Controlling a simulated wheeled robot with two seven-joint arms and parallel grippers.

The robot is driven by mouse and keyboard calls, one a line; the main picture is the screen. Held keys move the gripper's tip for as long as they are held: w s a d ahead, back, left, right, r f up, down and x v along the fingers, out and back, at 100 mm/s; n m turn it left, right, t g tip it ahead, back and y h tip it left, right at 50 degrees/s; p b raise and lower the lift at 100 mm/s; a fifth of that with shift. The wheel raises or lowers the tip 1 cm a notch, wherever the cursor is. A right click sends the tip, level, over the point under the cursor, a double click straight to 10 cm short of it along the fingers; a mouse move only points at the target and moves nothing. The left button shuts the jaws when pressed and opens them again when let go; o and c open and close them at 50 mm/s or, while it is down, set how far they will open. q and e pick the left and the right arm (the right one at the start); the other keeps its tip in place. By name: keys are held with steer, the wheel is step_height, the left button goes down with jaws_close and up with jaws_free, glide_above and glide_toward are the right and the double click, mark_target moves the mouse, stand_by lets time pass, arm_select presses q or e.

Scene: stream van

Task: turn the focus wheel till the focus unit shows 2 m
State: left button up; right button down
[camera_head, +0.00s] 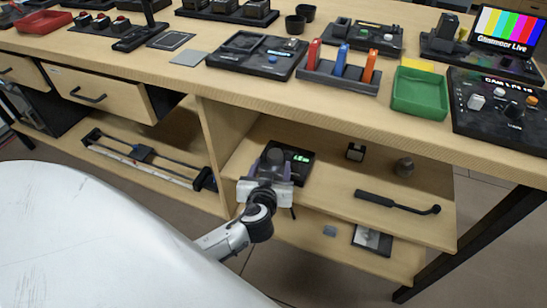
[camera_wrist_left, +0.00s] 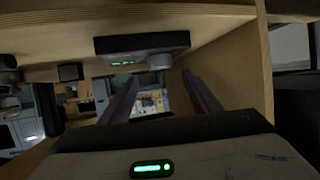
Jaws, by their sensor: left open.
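The focus unit (camera_head: 297,156) is a low black box with a green lit display (camera_head: 301,157), on the middle shelf under the bench. Its reading is too small to tell surely. The grey focus wheel (camera_head: 275,156) is on the unit, partly hidden by my left gripper (camera_head: 270,172). In the left wrist view the unit (camera_wrist_left: 140,46) and the wheel (camera_wrist_left: 160,61) show just beyond the fingertips. My left gripper (camera_wrist_left: 160,78) is open, its two fingers apart and pointed toward the wheel, with nothing between them. My right gripper is out of view.
On the same shelf lie a small dark cube (camera_head: 356,152), a dark round knob (camera_head: 404,167) and a black handle (camera_head: 397,203). The bench top (camera_head: 190,82) overhangs the shelf, and an upright panel (camera_head: 214,140) stands left of the unit.

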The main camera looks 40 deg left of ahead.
arm_select(q)
steer(key=shift+v, duration=1.6)
steer(key=s+d+f+m+g+h+p, duration=0.1)
steer(key=s+d+m+g+h+p, duration=0.2)
steer(key=s+d+m+h+p, duration=0.4)
steer(key=s+d+h+p, duration=0.1)
steer(key=s+d+h, duration=0.1)
steer(key=s+d, duration=0.6)
steer(key=shift+s+d+f+m+p, duration=0.3)
steer(key=shift+s+f+m, duration=0.1)
steer(key=shift+s, duration=1.4)
